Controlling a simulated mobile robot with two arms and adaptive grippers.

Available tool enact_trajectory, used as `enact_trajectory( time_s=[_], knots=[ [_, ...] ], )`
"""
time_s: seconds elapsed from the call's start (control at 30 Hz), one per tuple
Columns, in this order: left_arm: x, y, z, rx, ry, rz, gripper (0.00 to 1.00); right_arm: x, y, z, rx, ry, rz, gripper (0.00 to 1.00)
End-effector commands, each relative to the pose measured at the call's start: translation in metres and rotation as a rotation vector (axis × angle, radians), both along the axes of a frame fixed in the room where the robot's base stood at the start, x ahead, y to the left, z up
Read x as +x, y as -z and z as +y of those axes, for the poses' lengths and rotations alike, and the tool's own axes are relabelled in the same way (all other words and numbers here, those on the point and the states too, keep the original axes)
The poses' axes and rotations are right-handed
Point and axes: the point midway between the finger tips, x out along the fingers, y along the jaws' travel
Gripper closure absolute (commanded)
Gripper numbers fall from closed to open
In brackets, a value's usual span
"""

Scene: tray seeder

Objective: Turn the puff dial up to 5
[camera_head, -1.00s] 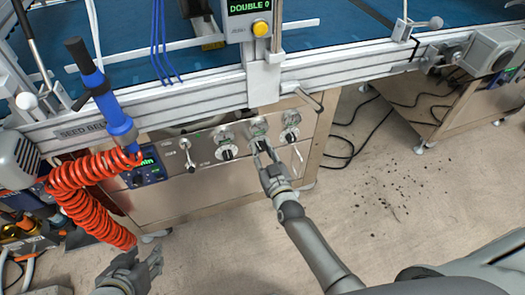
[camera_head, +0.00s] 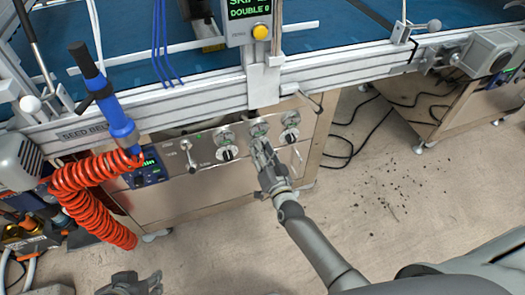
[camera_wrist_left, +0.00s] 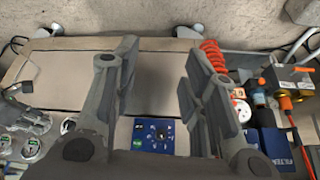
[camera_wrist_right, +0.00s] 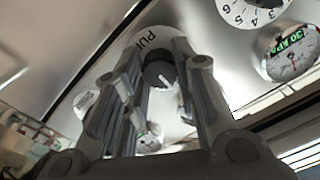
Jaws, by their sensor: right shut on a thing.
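The puff dial shows in the right wrist view as a white plate with partly hidden "PU…" lettering (camera_wrist_right: 150,40) and a black knob (camera_wrist_right: 158,74) with a pale pointer line. Its scale numbers are mostly hidden, so the setting cannot be read. My right gripper (camera_wrist_right: 160,70) is shut on the knob, with a finger on each side. In the head view my right gripper (camera_head: 262,152) covers the middle dial of the steel front panel. My left gripper (camera_head: 150,286) is low at the bottom edge; in the left wrist view (camera_wrist_left: 160,60) its fingers are wide apart and empty.
A neighbouring dial (camera_head: 227,153) and another (camera_head: 289,136) flank the middle one, with round gauges above. A toggle lever (camera_head: 189,158) and blue control box (camera_head: 150,172) sit further left. A red coiled hose (camera_head: 85,200) hangs there. The floor in front is open.

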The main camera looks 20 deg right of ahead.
Motion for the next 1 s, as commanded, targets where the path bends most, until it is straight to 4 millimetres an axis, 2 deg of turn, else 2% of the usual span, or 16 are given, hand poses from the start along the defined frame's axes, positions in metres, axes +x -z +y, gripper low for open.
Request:
enact_trajectory(
  time_s=[0.4,0.7,1.0],
  knots=[
    [0.010,-0.002,-0.002,-0.009,0.003,-0.047,0.60,0.000,0.001,-0.001,0.397,0.000,0.014,0.97],
    [0.038,-0.012,-0.013,-0.039,0.016,-0.183,0.60,0.000,0.002,-0.001,0.667,0.002,0.023,0.97],
    [0.061,-0.026,-0.020,-0.065,0.025,-0.308,0.60,0.000,0.002,-0.002,0.864,0.001,0.028,0.97]
  ],
)
